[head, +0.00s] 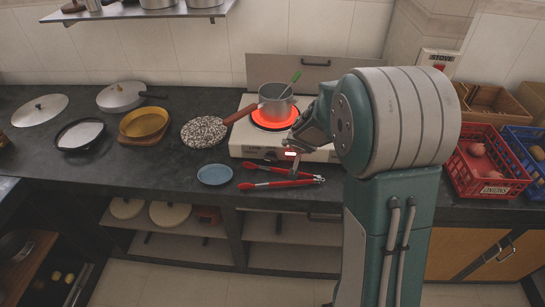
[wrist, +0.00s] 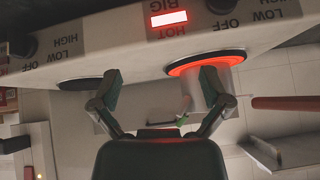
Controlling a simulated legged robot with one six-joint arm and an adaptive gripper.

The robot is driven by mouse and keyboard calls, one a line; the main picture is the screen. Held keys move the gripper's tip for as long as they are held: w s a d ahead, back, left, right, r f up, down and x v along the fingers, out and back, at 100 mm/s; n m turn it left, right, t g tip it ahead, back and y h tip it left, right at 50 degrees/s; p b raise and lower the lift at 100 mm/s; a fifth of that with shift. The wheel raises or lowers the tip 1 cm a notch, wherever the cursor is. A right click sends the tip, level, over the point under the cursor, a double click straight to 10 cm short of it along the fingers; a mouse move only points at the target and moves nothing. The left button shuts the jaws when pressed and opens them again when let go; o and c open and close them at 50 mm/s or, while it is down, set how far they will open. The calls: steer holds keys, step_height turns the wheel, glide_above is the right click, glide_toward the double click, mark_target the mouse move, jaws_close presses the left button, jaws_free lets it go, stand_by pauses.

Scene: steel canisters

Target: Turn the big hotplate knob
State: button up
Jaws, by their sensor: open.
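The white hotplate (head: 246,140) stands on the dark counter, with one burner glowing red (head: 257,122) under a steel pot (head: 277,103). The big knob (wrist: 220,5) is a dark knob at the top edge of the wrist view, partly cut off, beside a lit red indicator marked BIG and HOT (wrist: 169,19). In the head view it is a small dark shape (head: 270,156). A second dark knob (wrist: 22,45) is at the left of the wrist view. My gripper (wrist: 161,76) is open and empty, its fingers apart from the big knob. My arm hides the hotplate's right part.
Red tongs (head: 282,183) and a blue plate (head: 214,174) lie in front of the hotplate. A speckled pan (head: 204,131) stands left, its handle reaching toward the pot. A red crate (head: 470,175) stands right. The front counter at left is clear.

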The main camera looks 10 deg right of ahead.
steer(key=n+g+y, duration=0.1)
steer(key=g+y, duration=0.1)
steer(key=y, duration=0.1)
glide_toward(271, 157)
steer(key=x, duration=0.9)
steer(key=shift+f, duration=0.1)
